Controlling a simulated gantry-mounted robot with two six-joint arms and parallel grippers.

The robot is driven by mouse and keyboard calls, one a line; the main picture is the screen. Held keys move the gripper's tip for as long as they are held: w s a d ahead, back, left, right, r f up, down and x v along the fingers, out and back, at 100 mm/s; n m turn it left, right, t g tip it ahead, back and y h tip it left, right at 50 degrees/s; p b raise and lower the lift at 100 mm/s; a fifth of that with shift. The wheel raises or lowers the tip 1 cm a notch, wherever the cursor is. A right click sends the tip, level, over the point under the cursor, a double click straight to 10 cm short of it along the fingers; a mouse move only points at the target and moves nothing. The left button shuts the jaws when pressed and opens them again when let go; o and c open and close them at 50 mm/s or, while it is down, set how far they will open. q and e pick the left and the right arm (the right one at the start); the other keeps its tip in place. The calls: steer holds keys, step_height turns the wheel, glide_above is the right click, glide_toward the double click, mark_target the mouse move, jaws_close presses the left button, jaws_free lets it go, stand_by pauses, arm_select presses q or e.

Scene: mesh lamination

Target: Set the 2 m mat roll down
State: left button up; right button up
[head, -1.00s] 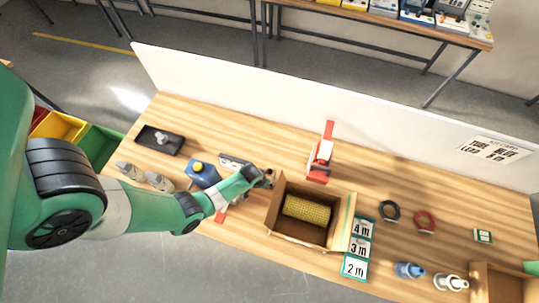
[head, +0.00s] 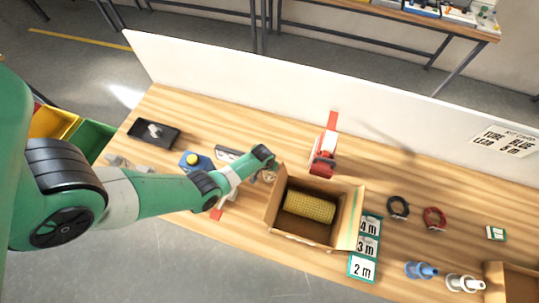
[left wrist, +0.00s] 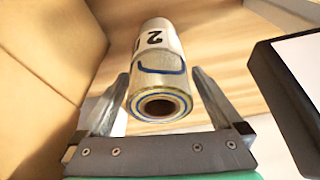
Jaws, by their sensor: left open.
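A pale mat roll (left wrist: 160,65) marked "2" with a blue line shows in the left wrist view, its hollow end facing the camera. It is between the two fingers of my left gripper (left wrist: 163,90), which is open, with a gap visible at each side. In the head view my left gripper (head: 264,160) is just left of the cardboard box's back left corner. The roll is small and mostly hidden there. My right gripper is not in view.
The open cardboard box (head: 271,220) holds a yellow mesh roll (head: 310,206). Right of it are the 4 m, 3 m and 2 m cards (head: 363,268). A red tape dispenser (head: 323,158) stands behind. A cardboard wall (left wrist: 45,60) is close on the left in the wrist view.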

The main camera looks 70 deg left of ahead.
arm_select(q)
steer(key=shift+r, duration=0.15)
jaws_close()
stand_by(0.4)
